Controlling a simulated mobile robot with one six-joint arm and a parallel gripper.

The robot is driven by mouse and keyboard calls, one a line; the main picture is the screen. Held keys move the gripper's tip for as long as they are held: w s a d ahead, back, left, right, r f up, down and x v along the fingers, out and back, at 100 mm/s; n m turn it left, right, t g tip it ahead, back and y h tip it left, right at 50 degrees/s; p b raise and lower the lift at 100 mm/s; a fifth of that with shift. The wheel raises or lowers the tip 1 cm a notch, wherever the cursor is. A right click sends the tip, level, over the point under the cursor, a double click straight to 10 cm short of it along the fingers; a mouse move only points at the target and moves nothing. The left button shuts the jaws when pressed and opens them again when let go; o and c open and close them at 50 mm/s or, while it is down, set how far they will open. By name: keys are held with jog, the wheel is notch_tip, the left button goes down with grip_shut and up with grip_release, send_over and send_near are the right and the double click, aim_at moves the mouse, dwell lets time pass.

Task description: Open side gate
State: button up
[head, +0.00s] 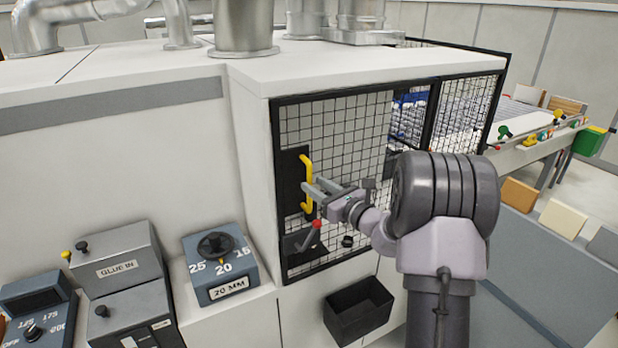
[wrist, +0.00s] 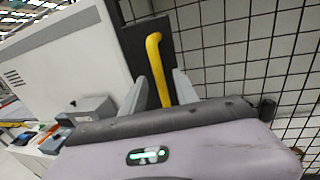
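The side gate (head: 345,135) is a black-framed wire mesh panel on the white machine, and it looks shut. Its yellow handle (head: 307,183) stands upright on a dark plate at the gate's left side. My gripper (head: 312,188) is at the handle, reaching in from the right. In the wrist view the yellow handle (wrist: 157,68) rises between the two grey fingers, with one finger on each side. A red-knobbed lever (head: 316,224) sits just below the handle.
A black bin (head: 358,311) hangs below the gate. A dial box marked 20 MM (head: 221,266) and a glue-in box (head: 117,262) stand at left. A conveyor table (head: 535,145) with coloured parts runs to the right. Mesh (wrist: 235,50) lies close beside my wrist.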

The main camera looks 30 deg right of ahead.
aim_at(311, 182)
jog(key=shift+x, duration=1.55)
grip_shut()
